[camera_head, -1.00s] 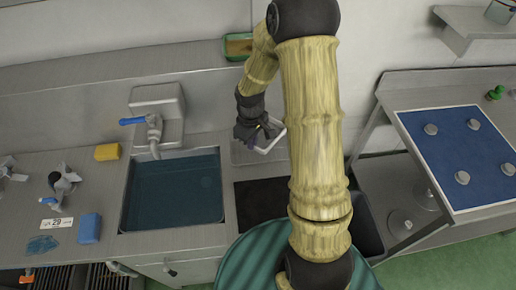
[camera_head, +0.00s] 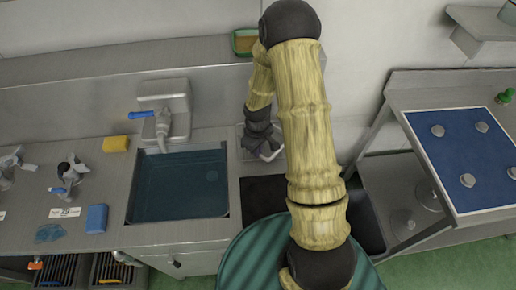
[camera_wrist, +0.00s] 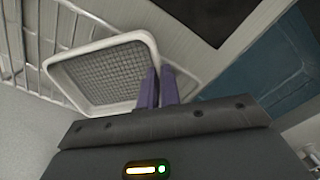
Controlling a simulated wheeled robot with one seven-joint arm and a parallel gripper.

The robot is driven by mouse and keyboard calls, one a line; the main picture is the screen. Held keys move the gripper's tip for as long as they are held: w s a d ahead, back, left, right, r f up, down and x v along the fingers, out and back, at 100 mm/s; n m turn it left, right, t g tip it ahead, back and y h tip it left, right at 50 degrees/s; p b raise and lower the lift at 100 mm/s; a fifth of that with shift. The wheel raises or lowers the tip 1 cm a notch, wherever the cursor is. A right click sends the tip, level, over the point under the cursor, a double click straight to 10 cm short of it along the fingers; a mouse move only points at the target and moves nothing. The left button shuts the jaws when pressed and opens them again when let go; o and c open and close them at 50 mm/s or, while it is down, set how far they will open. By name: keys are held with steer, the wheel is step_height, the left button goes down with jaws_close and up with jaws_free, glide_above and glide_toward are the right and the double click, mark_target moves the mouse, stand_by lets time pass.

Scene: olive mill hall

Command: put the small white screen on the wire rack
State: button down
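The small white screen (camera_wrist: 103,70) has a white rim around a grey mesh. In the wrist view, my gripper (camera_wrist: 160,85) has its two purple fingers close together on the near right corner of its rim. In the head view, the white screen (camera_head: 268,153) shows only partly below my gripper (camera_head: 259,143), beside the sink. The wire rack (camera_wrist: 72,22) shows as pale bars behind and to the left of the screen in the wrist view. I cannot tell whether the screen touches the bars. In the head view my arm and gripper hide most of that spot.
The sink (camera_head: 180,187) with blue water and a blue-handled tap (camera_head: 160,125) lies left of my gripper. A dark basin (camera_head: 262,196) lies in front. A yellow sponge (camera_head: 115,144) and blue block (camera_head: 96,218) lie on the left counter. A green tray (camera_head: 244,42) stands behind.

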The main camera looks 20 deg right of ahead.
steer(key=shift+s+r, duration=0.1)
steer(key=shift+s, duration=0.1)
steer(key=c, duration=1.6)
jaws_free()
steer(key=shift+w+d, duration=0.1)
steer(key=shift+d, duration=0.05)
steer(key=shift+r, duration=0.2)
step_height(320, 180, up, 12)
steer(key=b, duration=0.2)
steer(key=shift+f, duration=0.2)
